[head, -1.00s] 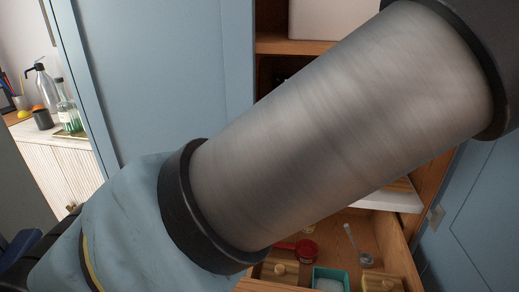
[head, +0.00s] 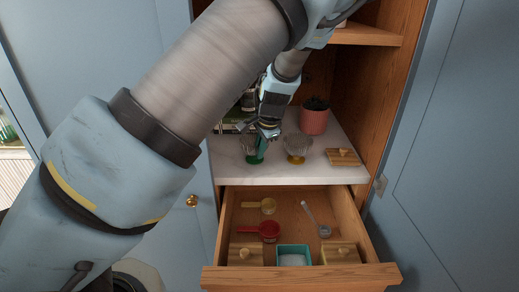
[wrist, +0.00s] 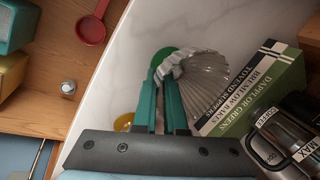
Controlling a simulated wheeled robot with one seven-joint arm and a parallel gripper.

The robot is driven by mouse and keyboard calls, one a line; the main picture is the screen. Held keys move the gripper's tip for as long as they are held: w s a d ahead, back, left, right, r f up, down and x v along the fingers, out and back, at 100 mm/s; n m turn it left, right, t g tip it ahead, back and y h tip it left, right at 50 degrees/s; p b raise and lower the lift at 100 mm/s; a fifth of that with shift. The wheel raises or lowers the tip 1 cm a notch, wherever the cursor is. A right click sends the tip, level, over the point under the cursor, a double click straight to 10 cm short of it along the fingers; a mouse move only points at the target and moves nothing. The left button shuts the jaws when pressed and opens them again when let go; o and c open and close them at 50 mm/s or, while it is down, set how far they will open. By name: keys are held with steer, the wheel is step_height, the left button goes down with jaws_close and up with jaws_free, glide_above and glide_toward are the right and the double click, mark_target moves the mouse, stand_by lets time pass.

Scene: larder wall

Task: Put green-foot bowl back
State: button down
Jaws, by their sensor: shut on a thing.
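The green-foot bowl, ribbed clear glass, shows in the head view (head: 249,146) at the marble shelf, with its green foot low. In the wrist view its ribbed cup (wrist: 208,88) leans right of the fingers, and its round green foot lies beyond the fingertips. My gripper (head: 267,134) is shut on this bowl; its teal fingers (wrist: 160,84) meet it near the stem. I cannot tell whether the foot touches the marble. A similar bowl with a yellow foot (head: 297,147) stands to the right; only its yellow part (wrist: 123,122) shows in the wrist view.
The marble shelf (head: 235,174) also holds a potted plant (head: 314,118) and a wooden lid (head: 342,157). Books (wrist: 262,88) and labelled canisters (wrist: 287,135) stand close by the bowl. Below, an open drawer (head: 300,276) holds scoops and boxes.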

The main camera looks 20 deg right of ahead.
steer(key=shift+f, duration=0.2)
steer(key=c, duration=1)
jaws_free()
steer(key=v, duration=1.2)
